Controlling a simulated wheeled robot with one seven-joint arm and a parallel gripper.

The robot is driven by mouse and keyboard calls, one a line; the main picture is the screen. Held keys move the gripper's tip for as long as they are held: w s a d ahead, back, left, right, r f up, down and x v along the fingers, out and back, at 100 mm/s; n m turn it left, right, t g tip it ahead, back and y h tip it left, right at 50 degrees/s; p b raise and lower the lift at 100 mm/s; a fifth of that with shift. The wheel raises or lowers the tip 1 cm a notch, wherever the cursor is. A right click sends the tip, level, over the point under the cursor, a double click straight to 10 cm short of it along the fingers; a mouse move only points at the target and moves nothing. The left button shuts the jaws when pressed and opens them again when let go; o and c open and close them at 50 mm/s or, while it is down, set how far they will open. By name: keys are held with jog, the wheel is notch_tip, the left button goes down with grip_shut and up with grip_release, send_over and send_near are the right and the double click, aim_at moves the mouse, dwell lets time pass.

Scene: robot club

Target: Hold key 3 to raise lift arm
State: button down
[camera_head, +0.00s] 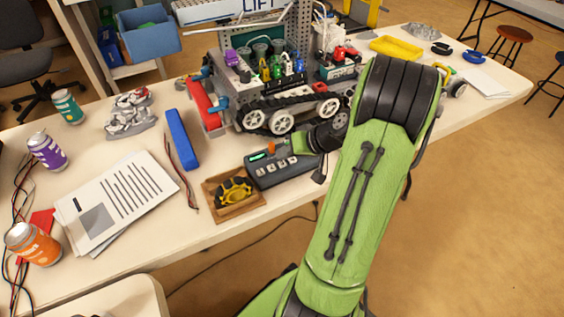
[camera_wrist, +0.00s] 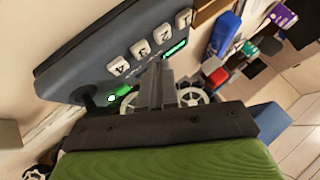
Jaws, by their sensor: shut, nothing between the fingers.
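The dark grey control pad (camera_head: 290,176) lies on the white table. In the wrist view the pad (camera_wrist: 75,60) shows a row of white numbered keys, with key 3 (camera_wrist: 140,48) between key 4 (camera_wrist: 118,66) and key 2 (camera_wrist: 162,34). My gripper (camera_wrist: 157,64) is shut and empty, its tips over the pad close to key 3. I cannot tell whether they touch it. In the head view my arm and wrist partly hide the pad. The tracked robot (camera_head: 285,104) stands behind the pad; I cannot make out its lift arm's position.
A blue bar (camera_head: 182,139), papers (camera_head: 118,195) and several cans lie further left. A yellow tray (camera_head: 396,47) is at the back right. A green light (camera_wrist: 111,97) shows on the pad.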

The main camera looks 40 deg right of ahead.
aim_at(286, 164)
jog(key=shift+f, duration=0.15)
dwell(0.7)
jog(key=shift+f+b, duration=0.3)
jog(key=shift+b, duration=0.1)
jog(key=shift+f, duration=0.4)
dwell(0.4)
dwell(2.5)
jog(key=shift+r+p, duration=0.45)
jog(key=shift+r, duration=0.4)
notch_tip(286, 164, up, 5)
jog(key=p, duration=0.4)
jog(key=shift+r, duration=0.1)
